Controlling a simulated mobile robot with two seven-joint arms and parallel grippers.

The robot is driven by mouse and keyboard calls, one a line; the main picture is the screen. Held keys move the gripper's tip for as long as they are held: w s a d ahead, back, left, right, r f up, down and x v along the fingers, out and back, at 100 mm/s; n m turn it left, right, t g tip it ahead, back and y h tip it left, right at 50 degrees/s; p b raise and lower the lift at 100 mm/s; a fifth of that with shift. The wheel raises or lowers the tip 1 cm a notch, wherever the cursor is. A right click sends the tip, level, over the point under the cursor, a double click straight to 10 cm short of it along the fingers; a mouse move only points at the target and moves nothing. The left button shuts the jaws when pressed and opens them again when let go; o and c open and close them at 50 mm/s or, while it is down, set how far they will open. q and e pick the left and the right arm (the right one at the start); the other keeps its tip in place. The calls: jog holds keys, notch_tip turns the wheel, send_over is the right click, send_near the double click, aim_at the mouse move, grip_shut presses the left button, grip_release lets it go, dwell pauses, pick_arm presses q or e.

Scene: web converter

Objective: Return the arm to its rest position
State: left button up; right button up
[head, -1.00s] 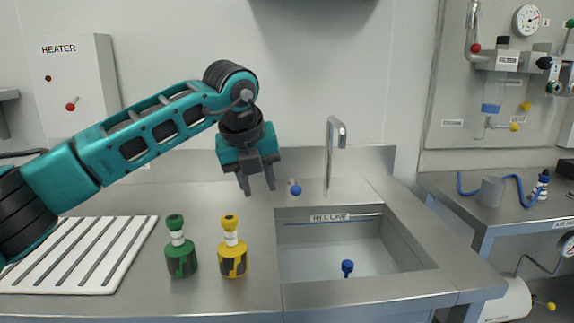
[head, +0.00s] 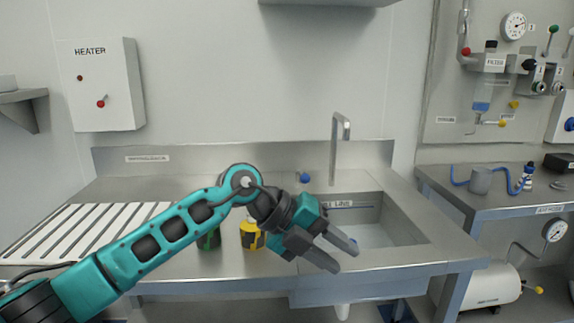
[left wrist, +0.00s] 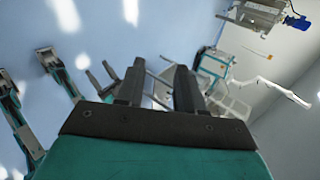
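My left arm comes in from the left in the head view. Its gripper (head: 341,254) hangs in front of the counter and the sink's front edge, with the fingers pointing to the lower right. The two fingers are apart with nothing between them. In the left wrist view the same gripper (left wrist: 158,82) also shows a gap between its fingers and nothing held. My right gripper is not in the head view.
A steel sink (head: 405,228) with a tap (head: 334,150) lies behind the gripper. A yellow bottle (head: 251,236) and a green bottle (head: 209,240) stand on the counter, partly hidden by my arm. A white ribbed rack (head: 60,232) lies at left. A side bench (head: 480,205) stands at right.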

pick_arm(q)
jog(key=s+d+r+n+t+h, duration=0.1)
jog(key=s+d+n+t+h, duration=0.1)
jog(key=s+n+h, duration=0.5)
jog(key=w+a+f+n+t+y+p, duration=0.1)
jog(key=w+a+f+n+t+y, duration=0.15)
jog(key=a+f+n+t, duration=0.4)
jog(key=w+a+f+n+t+y+p, duration=0.1)
jog(key=w+a+f+n+t+y, duration=0.15)
jog(key=a+n+t, duration=0.6)
jog(key=s+a+f+n+g+y, duration=0.3)
jog(key=s+a+f+n+y, duration=0.2)
jog(key=s+f, duration=0.3)
jog(key=s+a+f+n+g+y, duration=0.3)
jog(key=s+a+f+n+y, duration=0.2)
jog(key=f, duration=0.8)
jog(key=s+a+n, duration=0.2)
jog(key=s, duration=0.2)
jog(key=shift+s+a, duration=0.2)
jog(key=shift+a, duration=0.1)
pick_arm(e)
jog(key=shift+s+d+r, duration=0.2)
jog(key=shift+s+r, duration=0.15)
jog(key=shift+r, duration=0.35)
